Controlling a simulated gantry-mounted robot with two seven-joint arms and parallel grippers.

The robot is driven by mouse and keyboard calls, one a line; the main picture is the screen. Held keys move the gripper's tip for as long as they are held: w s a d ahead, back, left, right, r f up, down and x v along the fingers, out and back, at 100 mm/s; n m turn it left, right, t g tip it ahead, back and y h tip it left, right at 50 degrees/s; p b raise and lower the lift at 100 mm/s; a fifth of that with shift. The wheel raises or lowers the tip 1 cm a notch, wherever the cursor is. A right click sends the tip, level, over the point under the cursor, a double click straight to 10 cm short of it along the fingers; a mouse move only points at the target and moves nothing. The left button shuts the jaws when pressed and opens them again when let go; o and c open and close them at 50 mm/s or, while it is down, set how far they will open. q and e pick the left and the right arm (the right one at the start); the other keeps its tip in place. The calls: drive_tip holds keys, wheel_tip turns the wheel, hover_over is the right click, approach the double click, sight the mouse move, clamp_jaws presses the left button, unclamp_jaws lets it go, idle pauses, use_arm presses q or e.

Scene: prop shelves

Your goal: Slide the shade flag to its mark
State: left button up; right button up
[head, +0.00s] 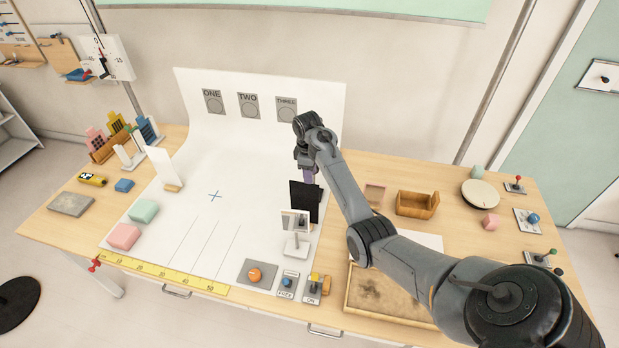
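The shade flag appears to be the upright black panel (304,201) at the right side of the white sheet. My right gripper (308,172) is directly above and behind it, pointing down. A small purple piece shows at the gripper's fingers, just above the panel. Whether the fingers are apart or closed on the flag is too small to tell. Possible marks are a blue cross (215,196) on the sheet, thin lines (205,243) nearer the front, and grey plaques ONE (213,101), TWO (249,105) and THREE (287,109) on the backdrop. My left gripper is not in view.
A white stand (296,245) is close in front of the flag. A white upright card (163,167) stands at the sheet's left. Pink (123,236) and green (143,211) blocks and a yellow ruler (160,275) line the front left. The sheet's middle is clear.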

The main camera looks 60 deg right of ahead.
sight(310, 191)
drive_tip(key=shift+w+d+y, duration=0.25)
drive_tip(key=shift+d+y, duration=0.1)
drive_tip(key=shift+y, duration=0.05)
drive_tip(key=shift+f, duration=0.25)
wheel_tip(310, 191, down, 10)
drive_tip(key=shift+f, duration=0.1)
clamp_jaws()
idle(0.3)
